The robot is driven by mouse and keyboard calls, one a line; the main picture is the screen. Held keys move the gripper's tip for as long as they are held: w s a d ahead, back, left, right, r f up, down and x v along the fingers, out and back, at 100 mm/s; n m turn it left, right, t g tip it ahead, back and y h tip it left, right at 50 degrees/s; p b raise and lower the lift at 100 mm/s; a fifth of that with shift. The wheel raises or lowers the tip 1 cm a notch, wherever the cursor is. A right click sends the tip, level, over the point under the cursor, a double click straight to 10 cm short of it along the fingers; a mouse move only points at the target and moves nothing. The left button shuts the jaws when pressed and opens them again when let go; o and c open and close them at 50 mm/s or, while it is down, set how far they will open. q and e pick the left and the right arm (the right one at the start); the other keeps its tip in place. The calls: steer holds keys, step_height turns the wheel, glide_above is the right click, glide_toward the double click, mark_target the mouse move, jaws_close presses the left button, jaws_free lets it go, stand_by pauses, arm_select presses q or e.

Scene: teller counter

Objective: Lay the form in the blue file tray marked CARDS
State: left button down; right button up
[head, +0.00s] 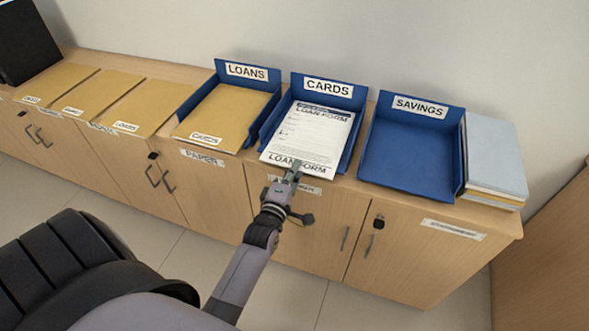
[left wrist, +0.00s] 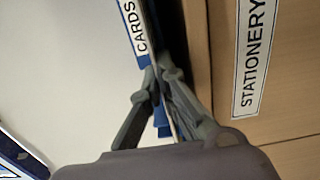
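The form (head: 312,132) is a white printed sheet marked LOAN FORM. In the head view it lies over the blue file tray marked CARDS (head: 335,91), between its side walls, with its front strip at the tray's front edge. My left gripper (head: 293,171) is at that front edge. In the left wrist view the fingers (left wrist: 157,80) close in from both sides on a thin edge, which appears to be the form's. A CARDS label and some blue show just beyond the fingertips. Whether the form rests fully on the tray floor is hidden. My right gripper is not in view.
The blue LOANS tray (head: 212,75) stands close on the left, holding a tan envelope (head: 228,110). The empty blue SAVINGS tray (head: 412,155) stands on the right, beside a stack of folders (head: 495,155). More tan envelopes (head: 140,105) lie farther left. Cabinet doors (head: 215,190) are below.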

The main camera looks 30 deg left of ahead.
arm_select(q)
steer(key=c, duration=2.3)
jaws_free()
steer(key=o, duration=0.6)
steer(key=v, duration=1.2)
steer(key=s+d+f+m+g+h+p, duration=0.1)
steer(key=s+d+f+m+g+h, duration=0.2)
steer(key=f, duration=0.7)
steer(key=s+d+f+m+g, duration=0.3)
steer(key=s+f+m, duration=0.15)
steer(key=f, duration=0.65)
steer(key=s+d+f+m+g+h+p, duration=0.1)
steer(key=s+d+f+m+g+h, duration=0.25)
steer(key=f, duration=0.65)
steer(key=s+a+f+m+g, duration=0.1)
steer(key=s+f+m+g, duration=0.1)
steer(key=s+f+m, duration=0.2)
steer(key=s+a+f+m+g+y, duration=0.1)
steer(key=s+f+m, duration=0.3)
steer(key=s, duration=0.7)
steer(key=s+a+f+m+g+y, duration=0.1)
steer(key=s+f+m+g, duration=0.3)
steer(key=s, duration=0.4)
steer(key=shift+f, duration=0.7)
